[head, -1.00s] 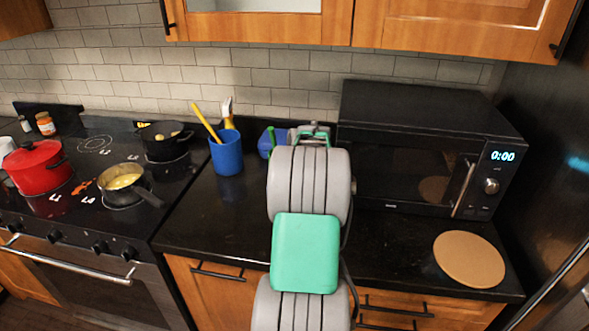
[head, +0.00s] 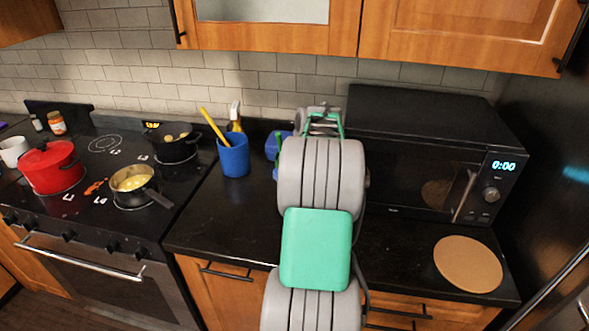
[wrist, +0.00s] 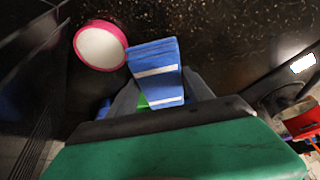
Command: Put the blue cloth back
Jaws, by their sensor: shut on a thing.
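The blue cloth (wrist: 153,62), folded and with white stripes, stands between the fingers of my gripper (wrist: 158,88) in the wrist view. The gripper is shut on it. The cloth's lower end is hidden by the gripper body. In the head view my own arm covers the gripper's fingers, near the back of the black counter left of the microwave. A blue thing (head: 273,145) with some green shows just left of my arm there; I cannot tell whether it is the cloth.
A black microwave (head: 420,160) stands right of my arm, with a round wooden board (head: 467,264) in front. A blue utensil cup (head: 234,157) and a spray bottle (head: 234,115) stand left. The stove holds a red pot (head: 50,168). A pink-rimmed round thing (wrist: 101,46) lies beside the cloth.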

